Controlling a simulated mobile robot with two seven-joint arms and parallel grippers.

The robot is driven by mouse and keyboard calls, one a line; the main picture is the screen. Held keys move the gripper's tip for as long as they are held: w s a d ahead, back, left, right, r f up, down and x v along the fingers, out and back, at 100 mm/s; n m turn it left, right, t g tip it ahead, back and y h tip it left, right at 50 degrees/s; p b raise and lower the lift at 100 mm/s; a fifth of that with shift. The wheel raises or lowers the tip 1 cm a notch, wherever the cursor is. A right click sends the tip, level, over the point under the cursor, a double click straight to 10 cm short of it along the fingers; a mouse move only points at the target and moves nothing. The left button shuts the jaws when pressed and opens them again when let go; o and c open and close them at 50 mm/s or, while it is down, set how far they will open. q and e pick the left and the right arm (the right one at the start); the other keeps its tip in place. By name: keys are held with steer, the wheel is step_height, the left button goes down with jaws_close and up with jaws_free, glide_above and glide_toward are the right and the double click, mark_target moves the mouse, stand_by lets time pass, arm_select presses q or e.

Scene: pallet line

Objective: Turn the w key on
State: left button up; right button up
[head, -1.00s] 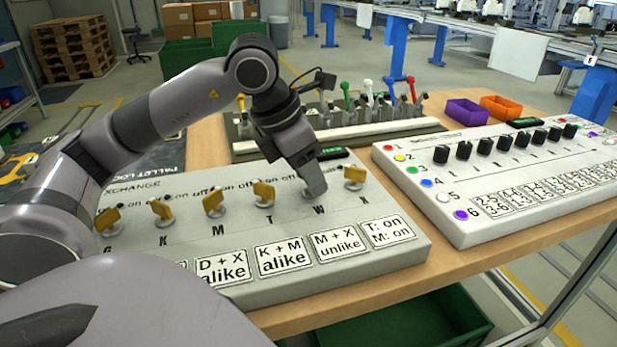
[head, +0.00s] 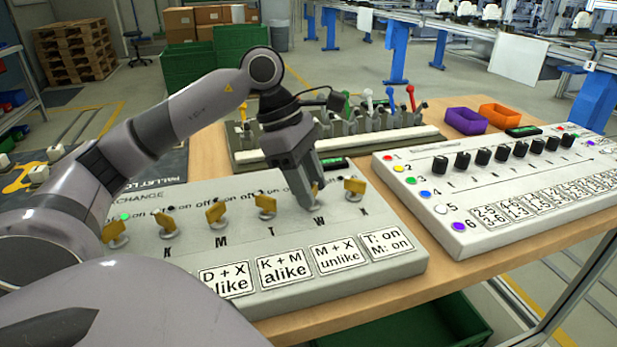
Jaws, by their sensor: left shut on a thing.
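The white key panel (head: 390,268) lies on the wooden table, with a row of yellow keys and printed letters below them. The W key (head: 316,187) is mostly hidden between the fingers of my left gripper (head: 309,197); a bit of its yellow shows. That gripper points down and is shut on the W key. The T key (head: 265,203) stands to its left and the X key (head: 354,187) to its right, both apart from the gripper. The lamp above the W key is hidden by the gripper. My right gripper is not in view.
A green lamp (head: 124,216) glows above the leftmost key. A second panel with black knobs (head: 462,160) is at the right. A rack of coloured levers (head: 367,96) stands behind, near purple (head: 466,120) and orange (head: 499,115) bins.

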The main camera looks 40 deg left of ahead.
arm_select(q)
steer(key=shift+m+g, duration=0.3)
steer(key=shift+m, duration=0.2)
steer(key=o, duration=1.1)
steer(key=shift+c, duration=0.2)
steer(key=shift+a+r, duration=0.1)
steer(key=p+v, duration=0.1)
steer(key=v, duration=0.6)
